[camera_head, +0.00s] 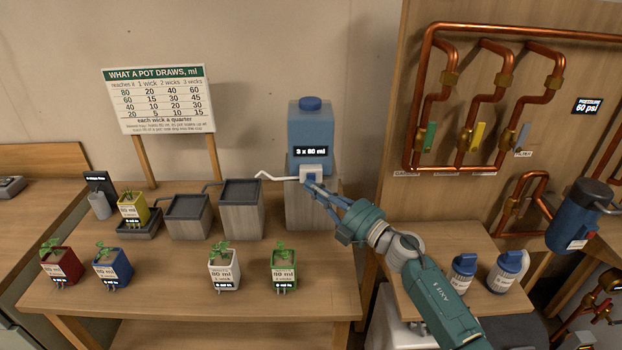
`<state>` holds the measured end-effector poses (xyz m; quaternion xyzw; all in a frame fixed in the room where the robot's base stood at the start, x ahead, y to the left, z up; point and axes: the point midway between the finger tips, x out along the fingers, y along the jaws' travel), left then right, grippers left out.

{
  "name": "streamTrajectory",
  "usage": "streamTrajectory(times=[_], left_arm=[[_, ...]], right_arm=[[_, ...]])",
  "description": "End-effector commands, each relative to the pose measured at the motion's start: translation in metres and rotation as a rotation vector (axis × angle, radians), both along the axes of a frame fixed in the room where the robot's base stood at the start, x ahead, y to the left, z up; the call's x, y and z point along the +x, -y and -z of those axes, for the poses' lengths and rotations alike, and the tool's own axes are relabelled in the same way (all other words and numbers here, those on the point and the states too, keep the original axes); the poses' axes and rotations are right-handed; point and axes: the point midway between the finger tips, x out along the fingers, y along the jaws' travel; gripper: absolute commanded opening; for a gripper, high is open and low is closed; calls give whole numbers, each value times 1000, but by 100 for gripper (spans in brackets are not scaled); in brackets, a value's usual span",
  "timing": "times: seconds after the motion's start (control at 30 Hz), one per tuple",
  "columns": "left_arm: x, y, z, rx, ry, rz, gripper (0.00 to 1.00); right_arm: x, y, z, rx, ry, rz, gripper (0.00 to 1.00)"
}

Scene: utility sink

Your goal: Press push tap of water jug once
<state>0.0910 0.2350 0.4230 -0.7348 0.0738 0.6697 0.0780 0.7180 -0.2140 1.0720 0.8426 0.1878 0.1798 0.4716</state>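The blue water jug (311,132) stands on a grey wooden stand (298,205) at the back of the table, with a display reading "3 x 80 ml". Its push tap (309,171) is a white block with a blue part at the lower front, and a white spout runs left from it. My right gripper (312,187) comes in from the lower right, with its fingertips at the tap's blue part, touching or very close. The fingers look close together, but the tips are too small to tell if they are fully shut. My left gripper does not show.
A yellow pot (133,207) sits at the left. Red, blue, white and green pots (284,266) line the front. Blue-capped bottles (463,272) stand at the right, below copper pipes (430,60).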

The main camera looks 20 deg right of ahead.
Motion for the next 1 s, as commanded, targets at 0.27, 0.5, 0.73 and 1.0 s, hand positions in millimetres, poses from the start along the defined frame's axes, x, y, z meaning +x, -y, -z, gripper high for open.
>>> streamTrajectory(times=[0.27,0.5,0.73,1.0], left_arm=[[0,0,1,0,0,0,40],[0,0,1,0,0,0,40],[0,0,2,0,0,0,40],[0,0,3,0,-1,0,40]], right_arm=[[7,2,0,0,0,0,0],[7,2,0,-1,0,0,0],[9,3,0,0,0,0,0],[12,3,0,-1,0,0,0]])
